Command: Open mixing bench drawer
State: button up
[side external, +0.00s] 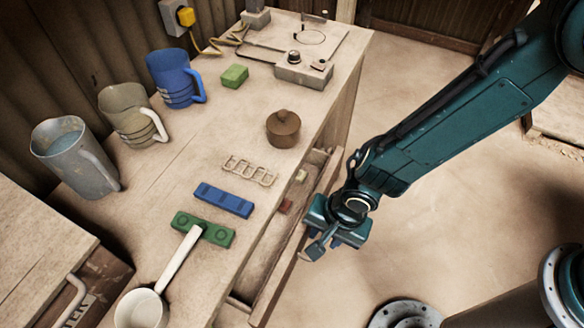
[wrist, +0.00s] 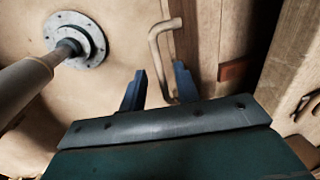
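The mixing bench (side external: 150,215) has a drawer (side external: 272,285) on its right side. The drawer stands partly open, and its inside shows between the bench edge and the drawer's front board. My gripper (side external: 326,242) is at the outer face of that front board. In the wrist view, a bent metal handle (wrist: 155,48) stands out from the wooden drawer front (wrist: 187,45). The two dark blue fingers of my gripper (wrist: 158,88) are apart. The handle's lower part reaches between them, closer to the right finger. I cannot tell whether either finger touches it.
A small red block (side external: 286,206) lies in the drawer. The floor (side external: 440,200) right of the drawer is largely clear.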

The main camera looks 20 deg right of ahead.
jog(key=shift+f, duration=0.25)
grip_shut()
jog(key=s+d, duration=0.6)
jog(key=s, duration=0.1)
jog(key=shift+d, duration=0.4)
grip_release()
jog(key=shift+w, duration=0.1)
